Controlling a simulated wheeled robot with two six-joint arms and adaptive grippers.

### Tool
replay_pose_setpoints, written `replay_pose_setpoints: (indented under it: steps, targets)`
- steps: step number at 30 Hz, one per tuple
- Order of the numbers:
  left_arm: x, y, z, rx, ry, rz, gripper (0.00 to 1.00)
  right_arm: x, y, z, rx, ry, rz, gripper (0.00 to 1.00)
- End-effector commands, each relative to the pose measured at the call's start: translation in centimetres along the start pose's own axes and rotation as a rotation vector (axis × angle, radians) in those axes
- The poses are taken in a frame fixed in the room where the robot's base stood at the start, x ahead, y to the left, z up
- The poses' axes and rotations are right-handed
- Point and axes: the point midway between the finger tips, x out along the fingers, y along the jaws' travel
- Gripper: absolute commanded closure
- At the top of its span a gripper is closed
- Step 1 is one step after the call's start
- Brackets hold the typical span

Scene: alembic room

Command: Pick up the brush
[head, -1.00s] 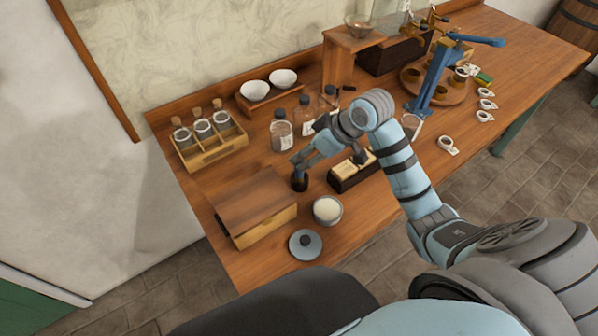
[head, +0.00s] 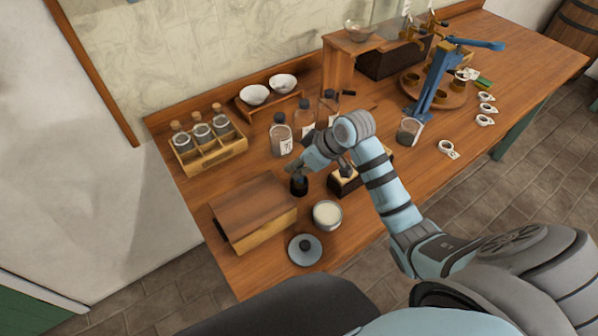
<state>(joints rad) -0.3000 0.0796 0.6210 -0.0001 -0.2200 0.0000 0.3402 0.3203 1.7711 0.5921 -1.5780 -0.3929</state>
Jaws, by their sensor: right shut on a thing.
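My right gripper (head: 300,174) is low over the table between the wooden box and the small dark block. It is shut on a short dark upright thing, which I take to be the brush (head: 299,187). The fingers hide its upper part, so its shape is hard to make out. I cannot tell whether its lower end touches the table. My left gripper is not in view.
Stoppered bottles (head: 281,140) stand behind. A dark block (head: 343,186) is close on the right, partly under my wrist.

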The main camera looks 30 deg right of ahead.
Motion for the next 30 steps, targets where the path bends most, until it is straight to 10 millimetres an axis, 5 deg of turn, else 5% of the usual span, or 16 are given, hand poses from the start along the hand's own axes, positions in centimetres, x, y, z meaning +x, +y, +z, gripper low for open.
replay_pose_setpoints:
  steps: [5,11,23,25,30]
  targets:
    - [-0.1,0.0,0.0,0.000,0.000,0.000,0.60,-0.5,0.0,-0.4,-0.001,0.002,0.001,1.00]
    - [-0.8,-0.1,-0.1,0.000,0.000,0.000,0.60,-3.3,0.1,-2.3,-0.002,0.004,0.002,1.00]
    - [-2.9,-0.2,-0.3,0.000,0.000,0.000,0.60,-14.7,0.1,-9.5,-0.002,0.005,0.003,1.00]
    - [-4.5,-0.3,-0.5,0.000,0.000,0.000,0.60,-16.2,0.0,-10.4,0.000,-0.001,-0.001,1.00]
    - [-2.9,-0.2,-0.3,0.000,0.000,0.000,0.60,-14.8,0.0,-9.5,0.000,0.000,-0.001,1.00]
